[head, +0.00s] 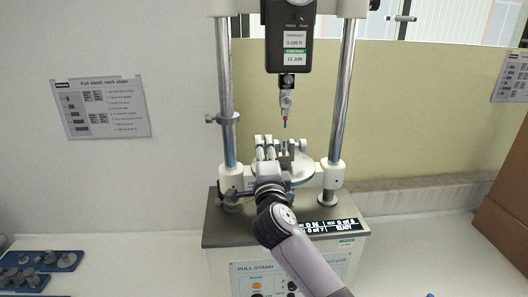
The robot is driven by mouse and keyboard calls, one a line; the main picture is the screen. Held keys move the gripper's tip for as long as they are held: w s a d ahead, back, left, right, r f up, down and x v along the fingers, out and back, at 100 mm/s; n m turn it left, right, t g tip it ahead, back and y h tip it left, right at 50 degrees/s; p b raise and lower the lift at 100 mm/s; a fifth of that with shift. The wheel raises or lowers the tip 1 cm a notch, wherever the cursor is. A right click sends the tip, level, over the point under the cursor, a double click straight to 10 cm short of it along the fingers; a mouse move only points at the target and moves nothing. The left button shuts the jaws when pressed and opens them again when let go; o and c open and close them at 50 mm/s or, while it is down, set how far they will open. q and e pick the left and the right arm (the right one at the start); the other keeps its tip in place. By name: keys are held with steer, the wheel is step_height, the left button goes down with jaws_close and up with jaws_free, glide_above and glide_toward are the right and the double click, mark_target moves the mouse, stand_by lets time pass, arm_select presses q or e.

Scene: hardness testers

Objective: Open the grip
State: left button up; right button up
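The pull stand's lower grip (288,150) sits on the round pale platform (304,167) between two steel columns. A small knob (303,145) shows at its right side. An upper grip (287,100) hangs below the force gauge (290,38), with a thin red and blue piece (285,121) pointing down from it. My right gripper (265,148) reaches in from the lower right, with its fingers at the left side of the lower grip. The fingers partly hide the grip, and I cannot tell whether they touch it or hold anything. My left gripper is not in view.
The stand's base (222,228) carries a lit display (330,225) and a front panel with buttons. A blue tray (40,268) with several round grey parts lies at the lower left. A brown box (508,190) stands at the right. A work-steps sheet (102,108) hangs on the wall.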

steer(key=shift+o, duration=1.2)
